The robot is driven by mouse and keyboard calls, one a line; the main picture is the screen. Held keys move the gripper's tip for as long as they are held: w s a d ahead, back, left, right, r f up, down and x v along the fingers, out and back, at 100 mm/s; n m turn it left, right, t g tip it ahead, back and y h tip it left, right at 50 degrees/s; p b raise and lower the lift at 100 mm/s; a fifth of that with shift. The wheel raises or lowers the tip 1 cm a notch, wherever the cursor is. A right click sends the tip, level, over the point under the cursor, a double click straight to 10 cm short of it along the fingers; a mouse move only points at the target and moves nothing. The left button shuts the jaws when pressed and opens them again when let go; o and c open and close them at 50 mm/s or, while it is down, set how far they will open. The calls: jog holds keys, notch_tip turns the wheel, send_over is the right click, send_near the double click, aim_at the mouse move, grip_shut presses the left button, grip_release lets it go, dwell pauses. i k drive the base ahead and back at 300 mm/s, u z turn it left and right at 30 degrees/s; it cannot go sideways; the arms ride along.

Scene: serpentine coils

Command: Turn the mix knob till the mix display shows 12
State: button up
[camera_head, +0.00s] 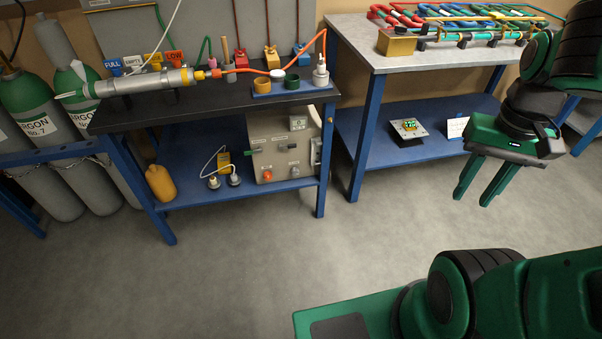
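A small device on a pale plate (408,129) sits on the lower blue shelf of the right table. It has a lit green display (410,124) whose digits are too small to read. A grey control box (282,155) on the left bench's lower shelf has an orange-red knob (267,175) low on its front. No label reading mix is legible, so I cannot tell which part is the mix knob. My gripper (473,202) is at the right, in front of the right table. Its two green fingers point down, apart and empty, touching nothing.
The left bench (110,118) carries a metal cylinder (145,82) and an orange hose. Argon bottles (35,115) stand at the far left. A white card (457,128) is on the right shelf. Blue table legs (366,137) flank the shelves.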

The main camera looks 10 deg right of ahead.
aim_at(268, 176)
jog(key=z, duration=0.95)
jog(key=k, duration=1.1)
jog(key=u, duration=1)
jog(key=i, duration=1)
